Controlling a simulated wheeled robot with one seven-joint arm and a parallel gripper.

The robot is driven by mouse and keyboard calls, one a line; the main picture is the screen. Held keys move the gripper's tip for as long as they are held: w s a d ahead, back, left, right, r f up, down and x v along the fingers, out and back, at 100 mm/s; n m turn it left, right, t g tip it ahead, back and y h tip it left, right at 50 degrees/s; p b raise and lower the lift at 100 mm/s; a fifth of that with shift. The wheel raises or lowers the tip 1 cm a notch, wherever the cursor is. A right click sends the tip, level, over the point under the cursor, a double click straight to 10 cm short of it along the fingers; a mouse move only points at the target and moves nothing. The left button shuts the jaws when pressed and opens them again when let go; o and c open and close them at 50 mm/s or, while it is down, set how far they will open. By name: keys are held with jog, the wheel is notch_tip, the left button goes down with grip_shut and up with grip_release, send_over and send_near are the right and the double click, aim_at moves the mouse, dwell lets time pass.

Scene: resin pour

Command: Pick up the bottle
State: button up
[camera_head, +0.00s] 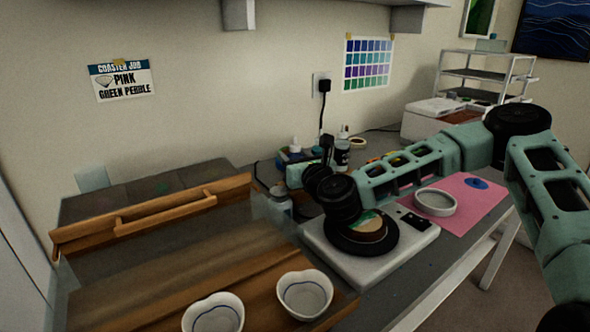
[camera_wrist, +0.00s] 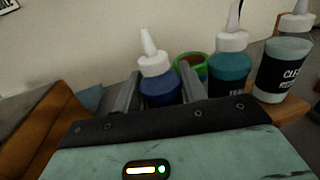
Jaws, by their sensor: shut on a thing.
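A blue bottle (camera_wrist: 160,88) with a white cap and pointed nozzle stands between the two fingers of my gripper (camera_wrist: 159,92) in the wrist view. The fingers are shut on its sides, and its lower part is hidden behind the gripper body. A teal bottle (camera_wrist: 230,68) with a white nozzle and a dark label stands to its right. A clear bottle (camera_wrist: 284,66) with a dark label is further right. In the head view my arm reaches to the back of the bench, and the fingers are too small to make out.
A green-rimmed cup (camera_wrist: 190,66) sits close behind the blue bottle. A white scale (camera_head: 405,240) lies below my arm. A pink mat (camera_head: 470,206) holds a round mold (camera_head: 435,202).

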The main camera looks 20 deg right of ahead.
jog(key=shift+r, duration=0.1)
notch_tip(320, 180, up, 18)
jog(key=shift+p, duration=0.3)
dwell(0.3)
